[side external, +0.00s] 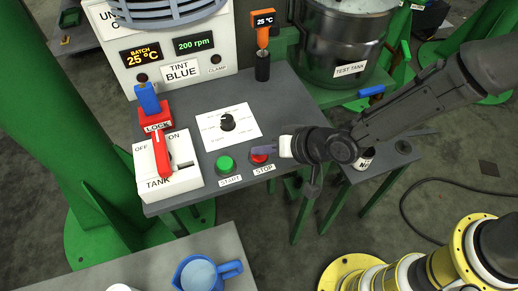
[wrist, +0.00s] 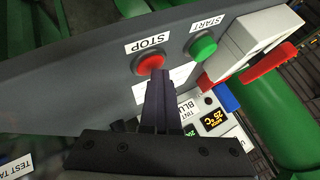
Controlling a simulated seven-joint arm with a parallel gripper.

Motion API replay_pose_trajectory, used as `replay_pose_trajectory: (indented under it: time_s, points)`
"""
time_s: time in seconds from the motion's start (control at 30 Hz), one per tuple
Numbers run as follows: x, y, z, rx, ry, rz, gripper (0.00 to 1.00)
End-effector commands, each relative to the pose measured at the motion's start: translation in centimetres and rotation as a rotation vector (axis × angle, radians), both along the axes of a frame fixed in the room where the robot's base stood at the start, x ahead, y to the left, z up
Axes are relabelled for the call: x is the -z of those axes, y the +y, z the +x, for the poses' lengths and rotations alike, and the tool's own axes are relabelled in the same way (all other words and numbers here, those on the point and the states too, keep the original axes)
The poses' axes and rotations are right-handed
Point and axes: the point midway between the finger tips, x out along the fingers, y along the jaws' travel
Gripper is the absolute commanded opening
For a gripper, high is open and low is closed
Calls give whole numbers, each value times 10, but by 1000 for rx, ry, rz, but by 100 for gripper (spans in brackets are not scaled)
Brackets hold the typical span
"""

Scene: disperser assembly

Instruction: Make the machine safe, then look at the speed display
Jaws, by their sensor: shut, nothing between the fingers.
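My gripper (side external: 264,150) is shut and empty, its fingertips at the red STOP button (side external: 259,159). In the wrist view the closed fingers (wrist: 160,74) reach the lower edge of the STOP button (wrist: 150,64); I cannot tell whether they press it. The green START button (side external: 225,164) is just left of STOP. The speed display (side external: 194,44) on the white panel reads 200 rpm in green.
A black knob (side external: 227,122) on a white dial plate sits mid-bench. An orange 25 °C probe (side external: 263,38) stands in a black holder behind it. The steel test tank (side external: 345,45) is back right. A blue jug (side external: 205,272) stands on the front table.

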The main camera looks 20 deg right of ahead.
Motion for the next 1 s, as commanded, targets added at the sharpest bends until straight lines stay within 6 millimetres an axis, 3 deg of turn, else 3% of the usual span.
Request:
replay_pose_trajectory:
  time_s: [0.17,0.6,1.0]
  points:
    - [0,-1,-2,-1,5,-5,0]
    - [-22,-1,-1,-1,3,-3,0]
    - [-27,-1,-1,0,1,-1,0]
